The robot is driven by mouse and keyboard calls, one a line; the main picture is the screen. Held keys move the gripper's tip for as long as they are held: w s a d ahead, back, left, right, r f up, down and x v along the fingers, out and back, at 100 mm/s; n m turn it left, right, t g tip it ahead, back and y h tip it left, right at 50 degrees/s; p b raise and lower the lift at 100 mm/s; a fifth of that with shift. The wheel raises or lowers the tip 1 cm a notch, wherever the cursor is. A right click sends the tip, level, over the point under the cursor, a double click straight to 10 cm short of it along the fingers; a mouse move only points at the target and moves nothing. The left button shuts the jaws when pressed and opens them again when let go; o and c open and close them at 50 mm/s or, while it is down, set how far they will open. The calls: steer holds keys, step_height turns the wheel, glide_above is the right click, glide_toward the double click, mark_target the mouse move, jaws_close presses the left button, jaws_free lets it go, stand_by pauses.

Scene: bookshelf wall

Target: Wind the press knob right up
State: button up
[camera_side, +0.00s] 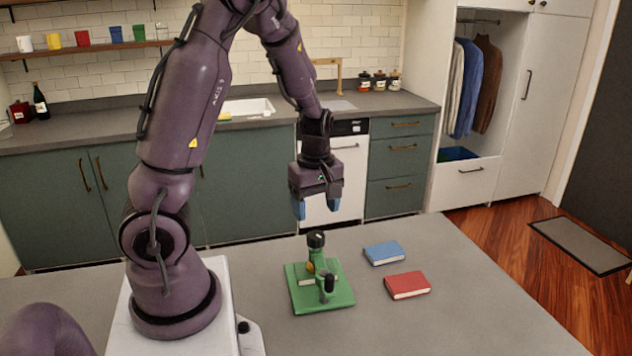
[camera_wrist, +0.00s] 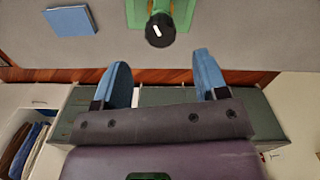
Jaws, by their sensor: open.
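A small green press (camera_side: 319,285) stands on a flat green base on the grey table, in front of my arm. Its black knob (camera_side: 316,240) is on top, and a dark handle end (camera_side: 327,283) shows lower at the front. In the wrist view the black knob (camera_wrist: 160,30) carries a white mark and lies beyond my fingertips. My gripper (camera_side: 316,208) hangs above and behind the press, pointing down. Its two blue fingers (camera_wrist: 162,75) are apart, with nothing between them. It does not touch the knob.
A blue book (camera_side: 384,253) and a red book (camera_side: 407,285) lie flat to the right of the press. The grey table (camera_side: 470,300) is clear around them. Behind it are the kitchen cabinets and counter (camera_side: 90,137).

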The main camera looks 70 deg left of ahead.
mark_target(316, 234)
step_height(316, 234, up, 7)
steer(key=shift+f, duration=0.2)
